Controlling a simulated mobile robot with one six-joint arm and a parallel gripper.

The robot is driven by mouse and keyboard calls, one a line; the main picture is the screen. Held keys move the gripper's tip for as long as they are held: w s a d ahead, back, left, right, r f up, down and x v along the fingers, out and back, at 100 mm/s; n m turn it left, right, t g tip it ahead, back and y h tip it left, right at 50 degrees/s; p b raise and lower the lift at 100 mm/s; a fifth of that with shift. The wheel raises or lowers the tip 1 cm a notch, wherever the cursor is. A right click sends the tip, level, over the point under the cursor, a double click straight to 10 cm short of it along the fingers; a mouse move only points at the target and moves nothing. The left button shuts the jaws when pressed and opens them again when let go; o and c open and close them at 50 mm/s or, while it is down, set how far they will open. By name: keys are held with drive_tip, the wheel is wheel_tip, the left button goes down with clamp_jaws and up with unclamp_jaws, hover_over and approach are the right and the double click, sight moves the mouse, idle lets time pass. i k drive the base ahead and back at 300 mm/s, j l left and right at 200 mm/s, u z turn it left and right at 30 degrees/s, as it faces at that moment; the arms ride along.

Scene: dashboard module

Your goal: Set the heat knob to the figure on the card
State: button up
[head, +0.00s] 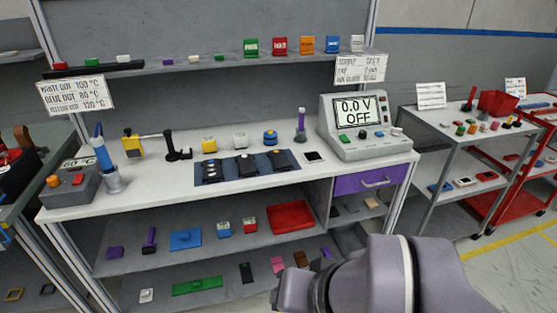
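The card (76,97) hangs at the upper left of the bench. It reads white dot 100 °C, blue dot 80 °C and, less clearly, yellow dot 120 °C. A grey heat station (72,190) stands at the bench's left end. Its small display (78,163) seems to read 60 °C. On its front are an orange round control (53,181) and a red one (78,179); I cannot tell for sure which is the heat knob. Several dark modules lie on a blue-grey mat (203,173); their dots are too small to read. My arm shows at the bottom right; my gripper is out of view.
A blue-handled iron (99,145) stands in its holder beside the heat station. A power supply (365,128) showing 0.0 V OFF stands at the bench's right. A yellow-and-black tool (131,145) lies behind. The bench's front left strip is clear.

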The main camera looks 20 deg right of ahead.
sight(53, 181)
drive_tip(key=u, duration=1.25)
